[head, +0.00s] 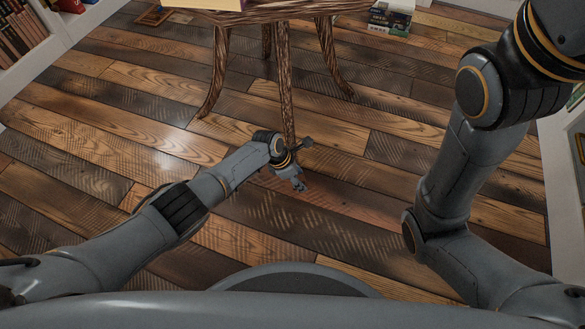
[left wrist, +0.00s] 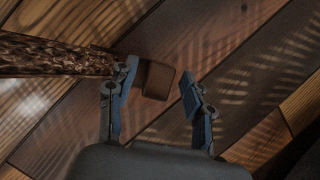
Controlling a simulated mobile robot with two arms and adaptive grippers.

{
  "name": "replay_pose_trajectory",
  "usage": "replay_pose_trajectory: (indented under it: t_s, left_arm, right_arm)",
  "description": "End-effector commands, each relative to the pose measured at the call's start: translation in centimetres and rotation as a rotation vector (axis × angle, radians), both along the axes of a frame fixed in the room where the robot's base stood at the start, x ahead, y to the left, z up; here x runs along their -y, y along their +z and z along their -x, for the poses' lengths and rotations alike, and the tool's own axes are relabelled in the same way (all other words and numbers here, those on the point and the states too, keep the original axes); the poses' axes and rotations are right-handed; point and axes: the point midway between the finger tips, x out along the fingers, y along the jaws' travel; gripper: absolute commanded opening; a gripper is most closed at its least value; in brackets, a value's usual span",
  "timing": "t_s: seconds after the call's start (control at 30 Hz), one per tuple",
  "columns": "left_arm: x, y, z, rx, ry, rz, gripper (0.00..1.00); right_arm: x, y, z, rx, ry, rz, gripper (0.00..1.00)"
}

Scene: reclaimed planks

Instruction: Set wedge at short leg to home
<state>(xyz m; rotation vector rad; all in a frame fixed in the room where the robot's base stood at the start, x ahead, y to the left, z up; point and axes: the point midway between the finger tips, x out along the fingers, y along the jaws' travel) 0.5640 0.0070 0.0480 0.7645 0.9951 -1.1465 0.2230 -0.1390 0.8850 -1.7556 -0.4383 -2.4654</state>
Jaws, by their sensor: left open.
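A small brown wedge (left wrist: 158,80) lies on the plank floor in the left wrist view, near the foot of a carved wooden table leg (left wrist: 55,56). The same leg (head: 286,95) shows in the head view, reaching down toward my left gripper (head: 298,183). In the left wrist view my left gripper (left wrist: 158,92) is open, one blue-padded finger on each side of the wedge. The wedge is closer to the left finger, which overlaps the leg's foot. I cannot tell whether leg and wedge touch. The wedge cannot be made out in the head view. My right gripper is outside the views.
The table (head: 262,13) stands at the top of the head view on several curved legs. A stack of books (head: 390,17) sits on the floor at the upper right. A bookshelf (head: 22,30) lines the upper left. The plank floor (head: 90,150) at left is clear.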

Motion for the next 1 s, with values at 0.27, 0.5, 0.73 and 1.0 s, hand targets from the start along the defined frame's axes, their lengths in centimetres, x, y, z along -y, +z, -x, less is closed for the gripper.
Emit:
replay_pose_trajectory:
  t_s: [0.27, 0.5, 0.73, 1.0]
  left_arm:
    - [-1.1, 2.5, 0.3, 0.003, 0.000, 0.001, 0.51]
    - [-2.3, 5.9, 0.5, 0.005, 0.001, 0.002, 0.51]
    - [-3.6, 9.1, 0.9, 0.004, -0.001, 0.002, 0.51]
    - [-4.2, 10.8, 1.1, 0.003, 0.000, 0.002, 0.51]
  right_arm:
    - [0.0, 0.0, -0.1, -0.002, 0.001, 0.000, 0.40]
    - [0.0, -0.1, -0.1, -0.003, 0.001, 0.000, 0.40]
    - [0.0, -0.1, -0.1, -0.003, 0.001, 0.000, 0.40]
    - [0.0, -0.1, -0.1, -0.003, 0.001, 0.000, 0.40]
